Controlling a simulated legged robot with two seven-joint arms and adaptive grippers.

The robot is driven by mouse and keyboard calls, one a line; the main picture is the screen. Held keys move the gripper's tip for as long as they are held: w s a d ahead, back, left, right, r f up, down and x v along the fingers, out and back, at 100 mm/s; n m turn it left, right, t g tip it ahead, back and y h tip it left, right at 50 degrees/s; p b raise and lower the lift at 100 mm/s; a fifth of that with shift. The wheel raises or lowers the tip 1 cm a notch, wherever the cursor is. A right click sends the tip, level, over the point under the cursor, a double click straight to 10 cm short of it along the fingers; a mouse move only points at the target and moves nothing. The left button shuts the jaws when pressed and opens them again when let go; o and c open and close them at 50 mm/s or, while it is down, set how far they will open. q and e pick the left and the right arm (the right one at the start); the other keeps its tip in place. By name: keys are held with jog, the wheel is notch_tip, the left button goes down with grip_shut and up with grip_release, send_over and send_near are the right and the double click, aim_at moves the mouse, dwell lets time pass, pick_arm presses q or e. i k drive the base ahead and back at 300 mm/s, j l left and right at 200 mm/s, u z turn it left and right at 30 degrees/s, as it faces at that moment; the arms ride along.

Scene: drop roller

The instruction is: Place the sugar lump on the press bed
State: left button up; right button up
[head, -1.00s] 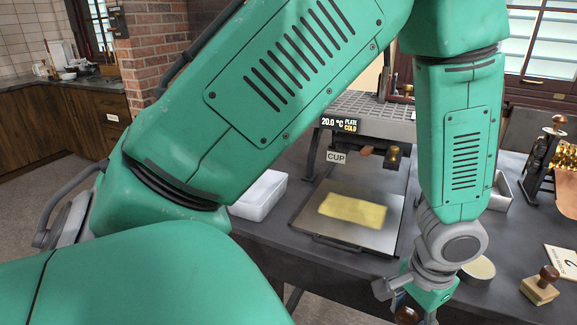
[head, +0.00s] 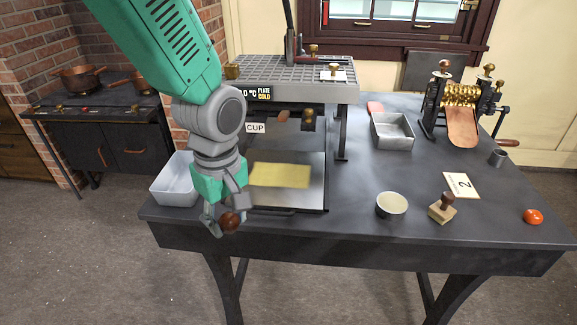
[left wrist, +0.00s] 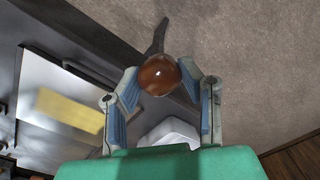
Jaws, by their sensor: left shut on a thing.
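My left gripper (head: 225,215) is shut on a glossy brown round lump (head: 230,222), which looks like the sugar lump. In the left wrist view the lump (left wrist: 158,76) sits between the two fingertips (left wrist: 162,82). In the head view they are at the table's front left edge, left of and in front of the press bed (head: 315,197). The bed is a flat metal plate with a blurred yellow patch (head: 280,175) on it, under the press's grey grid top. The plate also shows at the left of the wrist view (left wrist: 75,72). My right gripper is out of view.
A white tub (head: 173,188) stands left of the press, close behind my left arm. On the table's right are a metal tin (head: 392,132), a round cup (head: 391,205), a wooden stamp (head: 442,208), an orange-red ball (head: 533,216) and a brass roller machine (head: 461,97).

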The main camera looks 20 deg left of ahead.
aim_at(276, 174)
jog(key=i, duration=0.9)
